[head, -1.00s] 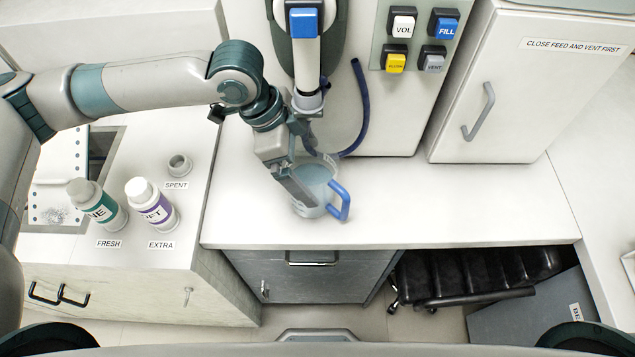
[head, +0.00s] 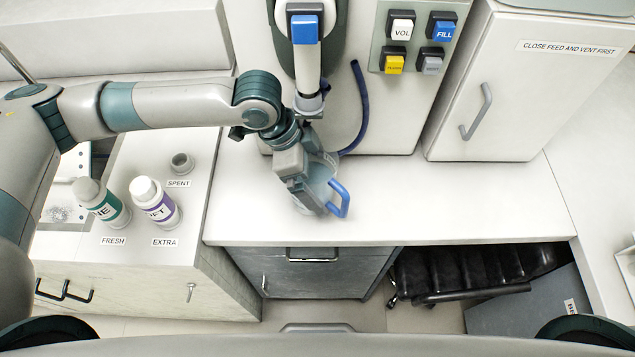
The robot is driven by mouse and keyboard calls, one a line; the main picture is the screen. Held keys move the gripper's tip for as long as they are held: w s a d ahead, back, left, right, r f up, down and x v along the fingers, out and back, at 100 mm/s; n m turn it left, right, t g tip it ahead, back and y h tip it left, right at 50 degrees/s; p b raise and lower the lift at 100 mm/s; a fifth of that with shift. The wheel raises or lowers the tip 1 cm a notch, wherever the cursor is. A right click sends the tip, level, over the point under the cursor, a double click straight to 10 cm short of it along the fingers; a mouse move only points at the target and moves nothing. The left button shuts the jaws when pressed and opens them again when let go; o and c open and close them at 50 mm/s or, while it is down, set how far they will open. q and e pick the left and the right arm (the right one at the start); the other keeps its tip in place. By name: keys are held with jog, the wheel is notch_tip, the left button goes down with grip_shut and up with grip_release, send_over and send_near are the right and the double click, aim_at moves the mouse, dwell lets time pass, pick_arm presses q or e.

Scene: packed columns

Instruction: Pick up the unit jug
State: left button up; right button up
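The unit jug is a clear jug (head: 322,178) with a blue handle (head: 342,200) on its right side. It is at the front middle of the white counter, below the machine's spout column. My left gripper (head: 309,200) is at the jug's left and front side, overlapping it in the view and covering part of its wall. The fingers are seen from above and behind, so I cannot tell whether they grip the jug or whether its base touches the counter. My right gripper is not in view.
The machine's column (head: 307,65) and a blue hose (head: 358,110) stand behind the jug. A green-labelled bottle (head: 104,206) and a purple-labelled bottle (head: 158,204) stand on the left counter. The white counter (head: 460,205) is clear to the right.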

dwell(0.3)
pick_arm(q)
jog(key=c, duration=1.7)
jog(key=shift+c, duration=0.2)
jog(key=shift+r, duration=0.2)
jog(key=shift+w+r+b, duration=0.1)
jog(key=shift+r+b, duration=0.35)
jog(key=shift+b, duration=0.15)
jog(key=s+p, duration=0.3)
jog(key=s, duration=1.5)
jog(key=shift+r+p, duration=0.2)
jog(key=shift+p, duration=0.2)
jog(key=shift+s, duration=0.1)
